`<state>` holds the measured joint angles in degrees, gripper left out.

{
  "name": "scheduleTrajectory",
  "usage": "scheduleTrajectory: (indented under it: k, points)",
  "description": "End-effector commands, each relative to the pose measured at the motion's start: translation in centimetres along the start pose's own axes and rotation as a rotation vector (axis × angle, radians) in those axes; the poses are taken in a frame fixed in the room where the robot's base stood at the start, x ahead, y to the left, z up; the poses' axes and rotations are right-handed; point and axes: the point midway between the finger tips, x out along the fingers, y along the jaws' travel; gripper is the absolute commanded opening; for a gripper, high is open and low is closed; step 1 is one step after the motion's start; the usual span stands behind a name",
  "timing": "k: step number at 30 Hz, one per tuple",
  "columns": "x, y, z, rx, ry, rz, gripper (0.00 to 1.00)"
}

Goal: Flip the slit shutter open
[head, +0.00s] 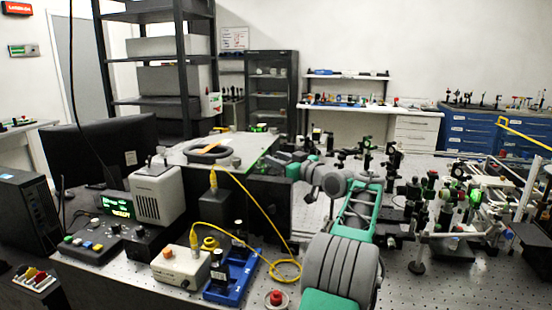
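My grey and green arm reaches from the bottom right of the head view toward the middle of the bench. My gripper (285,160) is at its far end, close to the black box (265,195) and the edge of the glass-like plate above it. The fingers are small and partly lost against dark parts, so I cannot tell if they are open or touching anything. I cannot make out the slit shutter; it may be hidden or too small to see near the gripper.
A yellow fibre cable (240,187) loops to the bench beside a blue tray (233,274). A red-buttoned device (275,298) stands at the front. A beige box (158,191) and control box (185,266) are left. Dense optics mounts (450,200) fill the right side.

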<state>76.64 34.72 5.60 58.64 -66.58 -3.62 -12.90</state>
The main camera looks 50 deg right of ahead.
Motion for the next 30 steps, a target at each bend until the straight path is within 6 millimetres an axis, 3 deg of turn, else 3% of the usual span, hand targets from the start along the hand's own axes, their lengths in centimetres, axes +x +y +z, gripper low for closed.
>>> scheduleTrajectory:
  k: [9, 21, 30]
  points:
    - [0.59, 0.23, 0.06, 0.001, -0.001, 0.005, 0.33]
    - [0.55, 0.22, 0.05, 0.0, -0.001, 0.005, 0.01]
    - [0.55, 0.21, 0.05, 0.0, -0.001, 0.005, 0.0]
